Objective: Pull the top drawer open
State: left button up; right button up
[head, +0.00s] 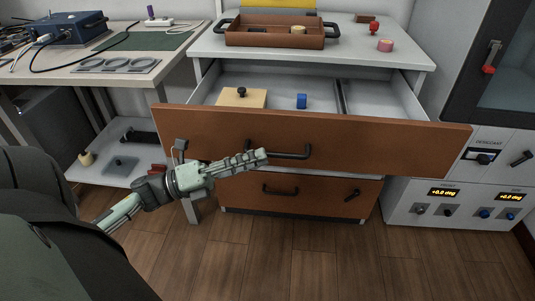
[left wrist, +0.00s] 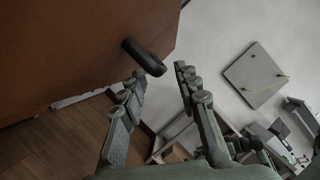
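The top drawer (head: 210,132) has a brown front and stands pulled well out of the grey cabinet, its inside showing. Its dark bar handle (head: 290,155) is on the front; one end of a handle (left wrist: 145,57) also shows in the left wrist view. My left gripper (head: 264,155) is at the left end of the handle. In the left wrist view its two fingers (left wrist: 160,74) are apart with nothing between them, and the handle end lies just past the tips. I cannot tell whether they touch it. My right gripper is not in view.
Inside the drawer are a wooden block with a black knob (head: 241,97) and a blue cylinder (head: 302,101). A closed lower drawer (head: 310,196) sits beneath. A brown tray (head: 250,40) stands on top. A workbench (head: 165,60) is left, a grey machine (head: 460,190) right. The floor in front is clear.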

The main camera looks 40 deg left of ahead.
pick_arm(q)
jog(key=v, duration=0.8)
jog(key=shift+s, duration=0.15)
jog(key=shift+a, duration=0.1)
